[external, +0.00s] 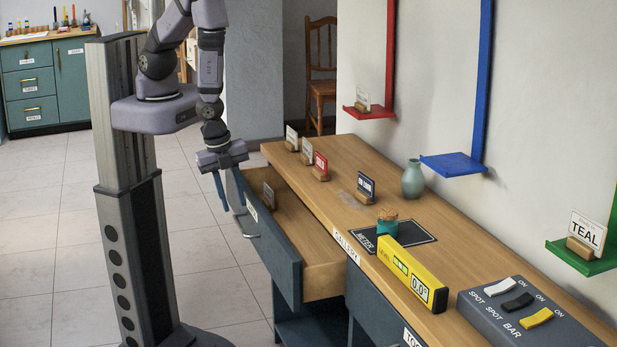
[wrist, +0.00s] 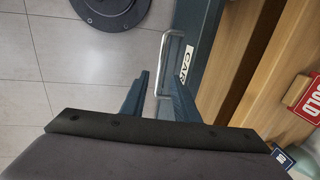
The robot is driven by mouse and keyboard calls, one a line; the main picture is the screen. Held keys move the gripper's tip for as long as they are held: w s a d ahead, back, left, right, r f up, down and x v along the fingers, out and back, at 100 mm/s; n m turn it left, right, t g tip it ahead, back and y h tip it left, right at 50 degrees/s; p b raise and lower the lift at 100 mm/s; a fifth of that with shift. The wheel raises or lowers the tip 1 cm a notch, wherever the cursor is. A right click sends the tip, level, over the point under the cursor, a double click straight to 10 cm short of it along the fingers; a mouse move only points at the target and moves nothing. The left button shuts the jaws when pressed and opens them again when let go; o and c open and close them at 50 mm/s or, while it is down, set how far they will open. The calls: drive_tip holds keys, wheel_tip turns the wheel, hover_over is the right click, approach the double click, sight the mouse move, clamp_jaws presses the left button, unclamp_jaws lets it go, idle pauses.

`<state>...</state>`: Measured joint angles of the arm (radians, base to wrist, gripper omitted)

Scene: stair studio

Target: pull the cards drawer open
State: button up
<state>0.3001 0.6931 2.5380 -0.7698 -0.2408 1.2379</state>
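The cards drawer has a dark teal front (external: 265,248) and stands pulled out from the wooden-topped counter, its wooden inside showing. Its label, partly readable as "CAR", shows in the wrist view (wrist: 186,63). A silver bar handle (external: 244,226) is on the front; it also shows in the wrist view (wrist: 167,50). My gripper (external: 229,192) points down at the drawer front's far end. In the wrist view my gripper (wrist: 158,80) has its blue fingers apart, with the near end of the handle between them. I see gaps beside the bar; firm contact does not show.
A small card in a wooden holder (external: 268,196) stands in the drawer. Card stands, including a red SOLD card (external: 320,164), a vase (external: 413,179), a yellow level (external: 412,272) and a switch box (external: 520,318) are on the counter (external: 470,262). The floor left of the drawer is clear.

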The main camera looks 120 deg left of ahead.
sight(239, 224)
drive_tip(key=shift+w+a+f+b, duration=0.15)
drive_tip(key=shift+f+b, duration=0.25)
drive_tip(key=shift+f, duration=0.55)
drive_tip(key=shift+w+a+f+b, duration=0.1)
drive_tip(key=shift+f+b, duration=0.3)
drive_tip(key=shift+f, duration=0.5)
drive_tip(key=shift+w+a+f+b, duration=0.15)
drive_tip(key=shift+f+b, duration=0.25)
drive_tip(key=shift+f, duration=0.55)
drive_tip(key=shift+c, duration=0.3)
clamp_jaws()
